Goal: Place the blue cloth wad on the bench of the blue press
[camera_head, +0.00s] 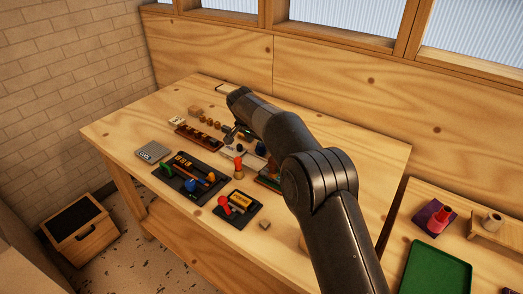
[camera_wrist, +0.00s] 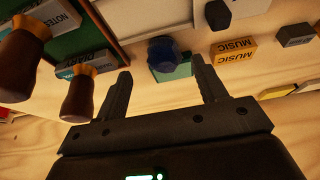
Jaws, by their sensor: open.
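A rounded dark-blue lump, which looks like the blue cloth wad (camera_wrist: 163,52), shows in the wrist view just beyond and between my fingertips. It sits against a small teal-green block (camera_wrist: 172,72); whether it rests on it I cannot tell. My gripper (camera_wrist: 161,76) is open, with nothing between its fingers. In the head view my gripper (camera_head: 231,136) is over the back middle of the bench table, partly hidden by my arm. I cannot make out the blue press for certain in either view.
Brown handles with gold collars (camera_wrist: 78,96) stand left of my fingers in the wrist view. A yellow MUSIC block (camera_wrist: 233,48) lies to the right. In the head view, a dark tray (camera_head: 207,200) holds coloured pieces.

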